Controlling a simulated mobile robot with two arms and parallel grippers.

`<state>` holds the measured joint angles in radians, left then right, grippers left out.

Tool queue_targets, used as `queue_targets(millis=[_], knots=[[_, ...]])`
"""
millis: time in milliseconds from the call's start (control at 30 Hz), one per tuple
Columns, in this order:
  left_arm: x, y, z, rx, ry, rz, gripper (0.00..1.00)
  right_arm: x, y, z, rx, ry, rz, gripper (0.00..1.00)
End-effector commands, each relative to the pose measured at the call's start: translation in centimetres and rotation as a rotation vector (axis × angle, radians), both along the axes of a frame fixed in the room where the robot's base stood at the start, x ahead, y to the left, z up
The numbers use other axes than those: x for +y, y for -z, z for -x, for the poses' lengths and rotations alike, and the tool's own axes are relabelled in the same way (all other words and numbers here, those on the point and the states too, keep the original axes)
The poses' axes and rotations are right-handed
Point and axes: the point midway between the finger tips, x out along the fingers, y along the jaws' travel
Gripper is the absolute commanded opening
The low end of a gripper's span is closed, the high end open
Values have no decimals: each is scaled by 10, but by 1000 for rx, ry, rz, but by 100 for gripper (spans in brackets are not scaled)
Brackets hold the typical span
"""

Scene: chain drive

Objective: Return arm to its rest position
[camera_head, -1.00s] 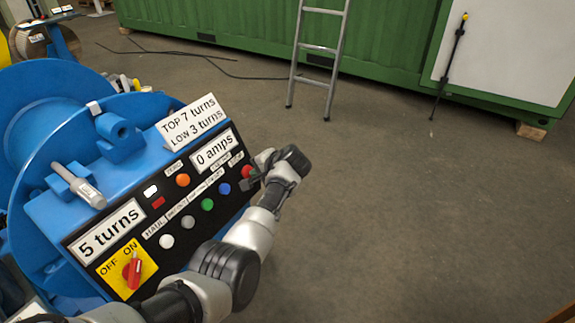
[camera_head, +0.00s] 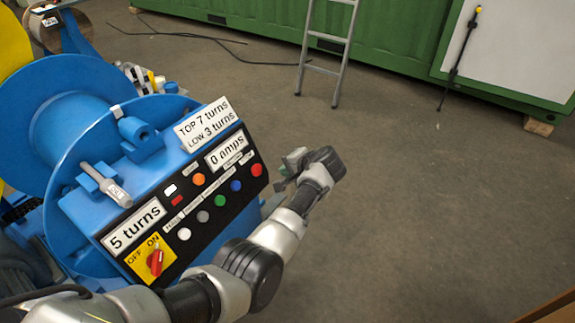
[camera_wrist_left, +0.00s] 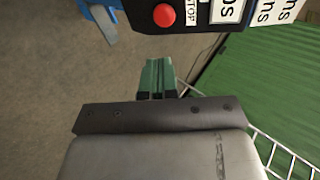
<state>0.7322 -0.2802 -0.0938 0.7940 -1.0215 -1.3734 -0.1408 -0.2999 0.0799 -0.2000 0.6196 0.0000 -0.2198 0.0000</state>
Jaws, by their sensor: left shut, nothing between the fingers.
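My left arm (camera_head: 275,237) comes in from the lower left and reaches past the front of the control panel. My left gripper (camera_head: 288,170) is just right of the panel, apart from the red stop button (camera_head: 257,170). In the left wrist view the gripper's green fingers (camera_wrist_left: 158,75) are together with nothing between them. The red stop button (camera_wrist_left: 164,15) shows above them there, beyond the fingertips. My right gripper is in neither view.
The blue winch (camera_head: 65,110) carries the panel, with signs reading "5 turns" (camera_head: 134,225) and "0 amps" (camera_head: 225,150). A ladder (camera_head: 328,50) leans by the green container (camera_head: 260,25). The floor (camera_head: 430,200) to the right is clear.

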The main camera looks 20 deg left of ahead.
Motion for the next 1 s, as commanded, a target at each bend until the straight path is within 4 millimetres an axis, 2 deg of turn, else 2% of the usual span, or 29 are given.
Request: queue_targets(millis=[400, 467, 533, 567, 667, 700, 767, 800, 867, 900, 967, 1000], knots=[[0, 1, 0, 1, 1, 1, 0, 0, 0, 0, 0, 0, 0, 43], [0, 7, 2, 7, 5, 7, 0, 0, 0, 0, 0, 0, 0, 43], [2, 25, 9, 25, 17, 23, 0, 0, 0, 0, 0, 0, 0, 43], [3, 37, 13, 35, 26, 37, 0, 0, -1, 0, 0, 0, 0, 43], [6, 91, 37, 82, 60, 103, 0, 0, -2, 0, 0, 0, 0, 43], [7, 118, 51, 103, 75, 138, 0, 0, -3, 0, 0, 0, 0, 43], [10, 158, 76, 134, 93, 198, 0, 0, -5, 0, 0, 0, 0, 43], [11, 183, 94, 153, 102, 237, 0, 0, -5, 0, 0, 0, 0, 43], [13, 219, 123, 179, 109, 300, 0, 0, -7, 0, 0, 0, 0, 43], [14, 241, 144, 193, 110, 341, 0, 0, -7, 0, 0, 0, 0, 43], [17, 273, 178, 214, 106, 402, 0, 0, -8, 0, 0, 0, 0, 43], [19, 292, 202, 227, 99, 443, 0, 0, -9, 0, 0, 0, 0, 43]])
